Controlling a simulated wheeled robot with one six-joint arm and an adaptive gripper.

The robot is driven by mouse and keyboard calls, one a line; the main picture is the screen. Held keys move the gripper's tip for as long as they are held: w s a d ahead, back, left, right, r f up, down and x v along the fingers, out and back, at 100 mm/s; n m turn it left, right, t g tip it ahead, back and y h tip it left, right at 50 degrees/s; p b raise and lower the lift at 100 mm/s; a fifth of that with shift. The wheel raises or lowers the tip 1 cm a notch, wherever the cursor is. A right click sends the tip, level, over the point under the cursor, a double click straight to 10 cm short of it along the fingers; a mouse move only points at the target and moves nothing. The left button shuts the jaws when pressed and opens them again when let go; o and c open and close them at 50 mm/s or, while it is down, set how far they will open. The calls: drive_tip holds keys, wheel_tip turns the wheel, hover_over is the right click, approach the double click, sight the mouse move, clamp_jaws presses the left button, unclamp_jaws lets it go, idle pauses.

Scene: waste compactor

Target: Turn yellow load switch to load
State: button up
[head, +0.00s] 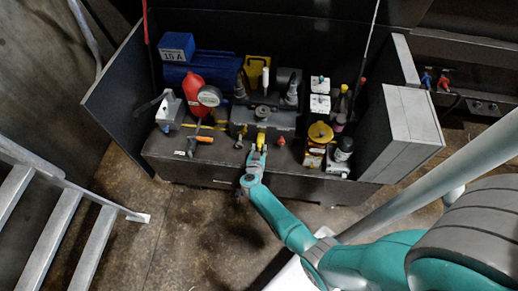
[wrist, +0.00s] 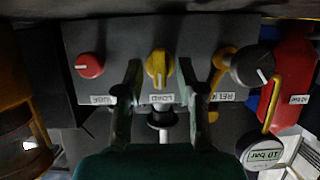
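The yellow load switch (wrist: 158,66) is a round knob with a pale pointer mark, on the dark front of a control box, in the middle of the wrist view. A label (wrist: 163,99), upside down in this view, reads LOAD beside it. In the head view the yellow switch (head: 261,137) shows at the front of the cabinet. My gripper (wrist: 160,64) is open, with one finger on each side of the knob. I cannot tell if either finger touches it. In the head view my gripper (head: 257,152) reaches it from the front.
A red knob (wrist: 90,65) and a black knob (wrist: 252,66) sit on either side of the yellow switch. A red part with a pressure gauge (wrist: 263,153) is near the right edge. Yellow valves (head: 319,135) stand right of my gripper, and a metal stair (head: 70,215) stands at left.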

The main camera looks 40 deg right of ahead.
drive_tip(key=shift+w+d+f, duration=0.1)
drive_tip(key=shift+w+d, duration=0.05)
drive_tip(key=shift+d, duration=0.05)
clamp_jaws()
